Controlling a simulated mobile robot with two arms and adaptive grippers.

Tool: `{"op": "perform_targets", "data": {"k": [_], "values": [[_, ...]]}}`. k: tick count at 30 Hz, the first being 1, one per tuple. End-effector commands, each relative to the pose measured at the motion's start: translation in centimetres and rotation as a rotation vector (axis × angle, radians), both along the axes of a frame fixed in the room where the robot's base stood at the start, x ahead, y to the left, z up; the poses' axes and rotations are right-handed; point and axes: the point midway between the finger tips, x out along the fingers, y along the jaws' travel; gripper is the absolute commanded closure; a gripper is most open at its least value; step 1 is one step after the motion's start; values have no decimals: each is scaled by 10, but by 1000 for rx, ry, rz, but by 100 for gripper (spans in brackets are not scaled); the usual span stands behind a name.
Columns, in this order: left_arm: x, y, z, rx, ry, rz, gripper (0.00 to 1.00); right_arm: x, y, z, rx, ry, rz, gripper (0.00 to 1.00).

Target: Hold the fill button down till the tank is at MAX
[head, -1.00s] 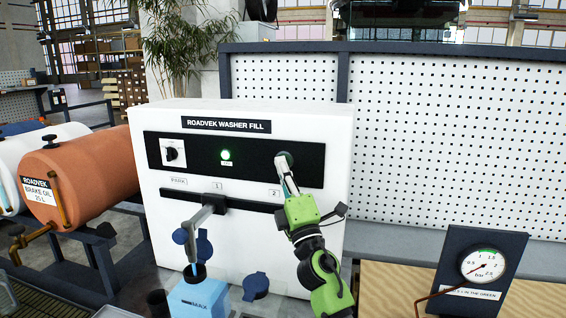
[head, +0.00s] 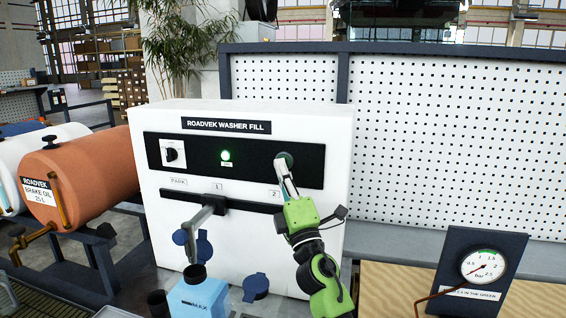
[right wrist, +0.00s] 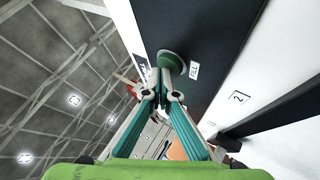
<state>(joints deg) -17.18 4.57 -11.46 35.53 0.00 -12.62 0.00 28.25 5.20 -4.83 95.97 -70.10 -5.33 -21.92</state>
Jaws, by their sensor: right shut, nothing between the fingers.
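The round dark green fill button (head: 288,158) is on the black panel of the white Roadvek washer fill machine (head: 330,185). It also shows in the right wrist view (right wrist: 174,61), beside a FILL label. My right gripper (head: 283,168) is shut and empty, its tips just below and in front of the button. In the right wrist view the closed fingertips (right wrist: 163,84) are close to the button; I cannot tell whether they touch it. The blue tank (head: 187,301) with a MAX mark stands under the grey spout (head: 203,217). Its liquid level is not clear. My left gripper is not in view.
A green lamp (head: 225,155) is lit on the panel, with a selector knob (head: 171,154) to its left. A blue cap (head: 256,286) lies right of the tank. A pressure gauge (head: 483,266) stands at right. An orange brake oil drum (head: 85,172) is at left.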

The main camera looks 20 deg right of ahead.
Motion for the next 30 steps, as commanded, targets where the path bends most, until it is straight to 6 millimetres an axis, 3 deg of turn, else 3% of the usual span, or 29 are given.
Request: {"op": "perform_targets", "data": {"k": [17,30], "values": [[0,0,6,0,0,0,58,-12,9,1,1,-1,3,100],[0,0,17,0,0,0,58,-46,32,1,1,-1,3,100]]}}
